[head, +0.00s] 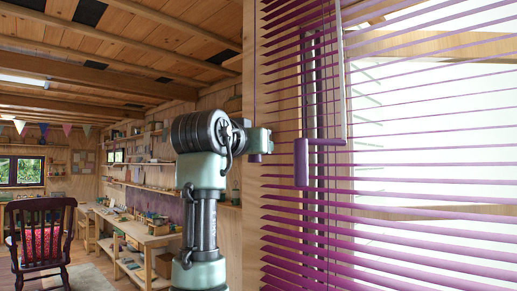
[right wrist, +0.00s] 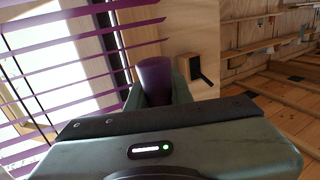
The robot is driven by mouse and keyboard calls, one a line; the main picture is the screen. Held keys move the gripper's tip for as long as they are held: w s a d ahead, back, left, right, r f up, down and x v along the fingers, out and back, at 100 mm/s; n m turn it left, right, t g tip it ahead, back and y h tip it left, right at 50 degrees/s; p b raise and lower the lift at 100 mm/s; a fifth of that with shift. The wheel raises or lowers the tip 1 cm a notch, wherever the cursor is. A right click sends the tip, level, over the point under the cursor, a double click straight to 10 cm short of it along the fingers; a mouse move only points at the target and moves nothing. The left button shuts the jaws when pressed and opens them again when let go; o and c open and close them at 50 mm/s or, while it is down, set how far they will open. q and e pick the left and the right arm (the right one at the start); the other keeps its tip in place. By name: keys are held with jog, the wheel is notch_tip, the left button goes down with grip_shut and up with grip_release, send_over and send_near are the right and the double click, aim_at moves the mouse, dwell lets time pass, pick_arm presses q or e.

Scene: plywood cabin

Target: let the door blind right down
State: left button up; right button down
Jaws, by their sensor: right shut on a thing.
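The purple door blind (head: 400,215) hangs over the bright glass on the right of the head view. Its slats are spread with gaps above and sit closer together lower down; its bottom edge is out of view. A thin cord runs down the blind's left side to a purple cord pull (head: 255,158). My right gripper (head: 262,141) is shut on this pull, just left of the slats. In the right wrist view the pull (right wrist: 155,75) stands between the fingers (right wrist: 157,92), with slats to its left. My left gripper is not in view.
A pale rod with a purple cranked handle (head: 301,162) hangs in front of the slats, right of my gripper. A dark vertical bar stands behind them. A workbench (head: 150,235) and a chair (head: 42,235) stand far left. A black bracket (right wrist: 200,70) is on the wall.

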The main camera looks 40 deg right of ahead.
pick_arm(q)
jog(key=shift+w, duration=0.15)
pick_arm(e)
jog(key=shift+r, duration=0.4)
jog(key=c, duration=1.3)
grip_release()
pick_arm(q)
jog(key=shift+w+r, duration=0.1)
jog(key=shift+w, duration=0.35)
pick_arm(e)
jog(key=shift+o, duration=0.2)
jog(key=shift+a+f, duration=0.1)
jog(key=shift+f, duration=0.1)
pick_arm(q)
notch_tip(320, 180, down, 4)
jog(key=b, duration=0.3)
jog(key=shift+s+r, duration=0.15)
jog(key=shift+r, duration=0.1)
pick_arm(e)
jog(key=v, duration=0.7)
jog(key=shift+s+a, duration=0.2)
jog(key=shift+a, duration=0.15)
